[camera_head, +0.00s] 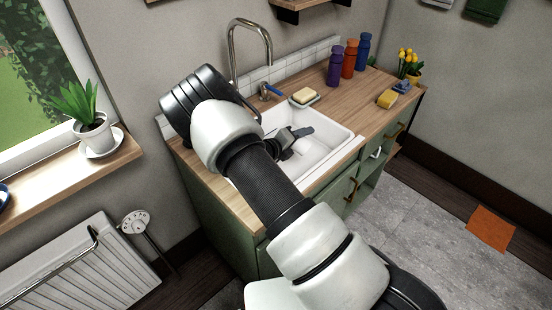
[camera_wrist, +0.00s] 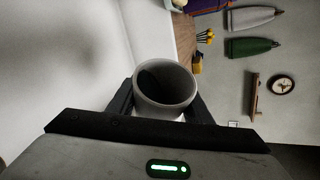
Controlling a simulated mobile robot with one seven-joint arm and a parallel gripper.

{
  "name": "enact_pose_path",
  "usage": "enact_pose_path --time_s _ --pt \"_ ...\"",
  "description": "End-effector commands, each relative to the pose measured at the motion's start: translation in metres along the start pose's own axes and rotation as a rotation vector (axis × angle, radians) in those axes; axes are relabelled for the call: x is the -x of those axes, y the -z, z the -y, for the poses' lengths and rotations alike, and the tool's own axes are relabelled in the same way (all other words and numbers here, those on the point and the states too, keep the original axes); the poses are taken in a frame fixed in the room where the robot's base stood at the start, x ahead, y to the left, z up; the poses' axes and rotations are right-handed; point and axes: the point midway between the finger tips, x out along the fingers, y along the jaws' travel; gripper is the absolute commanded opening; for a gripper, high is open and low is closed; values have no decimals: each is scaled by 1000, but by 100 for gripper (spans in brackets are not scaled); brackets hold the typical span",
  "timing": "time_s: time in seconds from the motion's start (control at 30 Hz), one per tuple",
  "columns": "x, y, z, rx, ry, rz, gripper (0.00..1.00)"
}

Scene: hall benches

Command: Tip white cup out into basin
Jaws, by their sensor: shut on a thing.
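The white cup (camera_wrist: 166,109) is between the two fingers of my gripper (camera_wrist: 163,100) in the wrist view, and the gripper is shut on it. Its round mouth and dark inside face the camera. The room appears sideways there, so the cup is tipped well over from upright. Its contents cannot be made out. In the head view my gripper (camera_head: 297,135) is over the white basin (camera_head: 338,142), partly hidden by my arm. A pale surface, likely the basin, fills the left of the wrist view.
The faucet (camera_head: 233,47) rises behind the basin. A soap dish (camera_head: 304,98) sits at its back edge. Several bottles (camera_head: 334,67), a yellow sponge (camera_head: 387,98) and potted flowers (camera_head: 411,73) stand on the wooden counter (camera_head: 360,105). A plant (camera_head: 92,128) is on the left sill.

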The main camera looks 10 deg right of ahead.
Motion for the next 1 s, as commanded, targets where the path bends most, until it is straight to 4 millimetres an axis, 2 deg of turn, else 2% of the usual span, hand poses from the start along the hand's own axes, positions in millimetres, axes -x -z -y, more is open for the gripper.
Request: enact_pose_path --time_s 1.0 --pt "6 -2 8 122 59 -25 12"
